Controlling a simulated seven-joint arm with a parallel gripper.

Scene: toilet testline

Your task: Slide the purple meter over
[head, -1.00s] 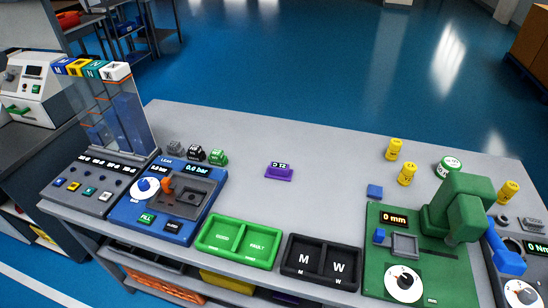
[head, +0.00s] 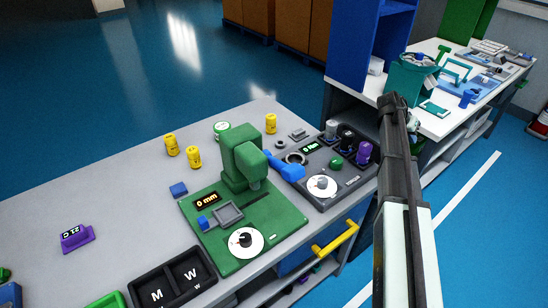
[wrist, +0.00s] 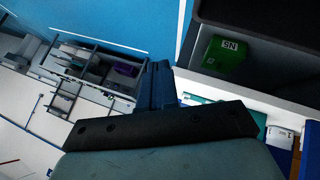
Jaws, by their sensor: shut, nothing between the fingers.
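The purple meter (head: 76,238) sits upright on the grey bench at the left of the head view, with a small dark display on it. My gripper (wrist: 158,82) shows in the wrist view with its dark fingers shut together and nothing between them. In the head view my arm rises at the right, beyond the bench's right end, far from the meter; the fingers cannot be made out there. The meter cannot be identified in the wrist view.
Right of the meter stand a black M/W tray (head: 172,283), a green press station (head: 268,228), a dark dial panel (head: 340,183) and yellow cylinders (head: 194,157). Bare bench surrounds the meter. A white side table (head: 440,125) stands at right. The wrist view shows a green box (wrist: 224,54) in a dark compartment.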

